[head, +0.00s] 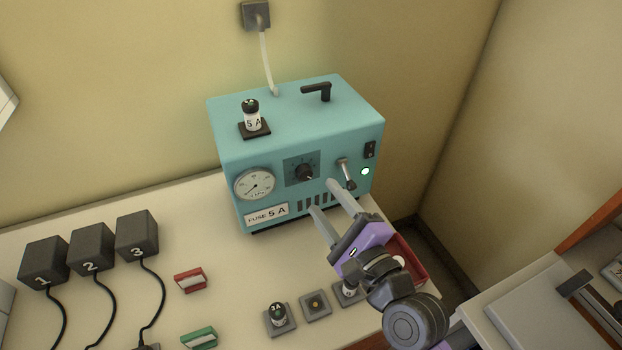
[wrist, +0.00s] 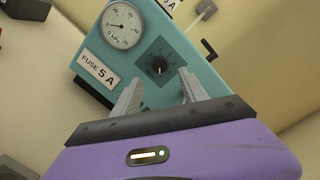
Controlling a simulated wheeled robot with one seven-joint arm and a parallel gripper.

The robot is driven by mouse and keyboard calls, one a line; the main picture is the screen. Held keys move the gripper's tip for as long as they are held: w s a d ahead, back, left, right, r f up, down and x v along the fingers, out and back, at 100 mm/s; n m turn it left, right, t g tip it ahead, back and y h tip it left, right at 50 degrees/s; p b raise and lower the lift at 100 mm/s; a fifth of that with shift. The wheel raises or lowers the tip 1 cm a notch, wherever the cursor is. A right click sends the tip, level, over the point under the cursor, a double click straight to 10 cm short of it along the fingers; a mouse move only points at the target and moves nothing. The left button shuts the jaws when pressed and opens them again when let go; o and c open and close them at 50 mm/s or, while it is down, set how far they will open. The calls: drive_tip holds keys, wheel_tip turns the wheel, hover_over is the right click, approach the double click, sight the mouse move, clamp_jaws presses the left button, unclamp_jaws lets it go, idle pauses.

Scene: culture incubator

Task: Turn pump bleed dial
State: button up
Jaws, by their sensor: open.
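The teal pump box (head: 222,150) stands at the back of the bench. Its black bleed dial (head: 304,172) sits on a dark square scale plate at the middle of the front face. The dial also shows in the wrist view (wrist: 159,66), beyond and between my fingertips. A round gauge (head: 255,184) is left of the dial, with its needle low on the scale. My gripper (head: 322,195) is open and empty. Its two grey fingers point at the front face, just below and in front of the dial. They look apart from the dial.
A lever (head: 345,174), a black switch and a lit green lamp (head: 365,171) are right of the dial. A fuse holder (head: 252,120) stands on top. Several dark sockets and a red tray (head: 408,262) lie near my arm. Black boxes (head: 91,247) stand at left.

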sight(307, 176)
drive_tip(key=p+x, duration=0.1)
drive_tip(key=x, duration=0.5)
drive_tip(key=shift+w+a, duration=0.1)
drive_tip(key=shift+w, duration=0.25)
drive_tip(key=shift+c, duration=0.4)
clamp_jaws()
